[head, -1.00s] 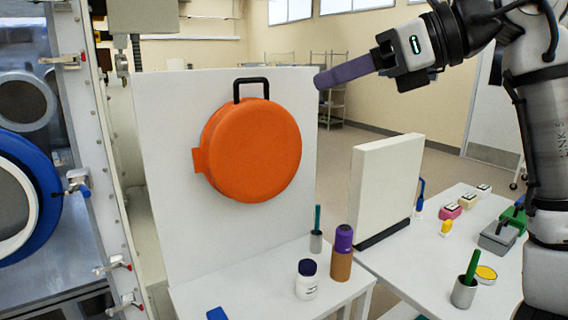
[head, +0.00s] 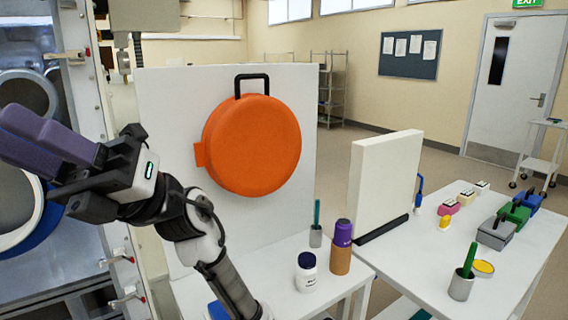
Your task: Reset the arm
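My gripper (head: 40,140) is at the left of the head view, in front of the glovebox wall. Its two purple fingers point left, and a narrow dark line shows between them. I cannot tell whether they touch. Nothing is visible held in them. My arm rises from the bottom left of the picture and is bent, with the wrist in front of the left edge of the white panel.
An orange round cover (head: 252,145) with a black handle is on the white panel (head: 165,110). A white bottle (head: 306,272) and a brown, purple-capped bottle (head: 341,247) stand on the near table. The right table (head: 425,265) holds a cream board (head: 385,185) and several small items.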

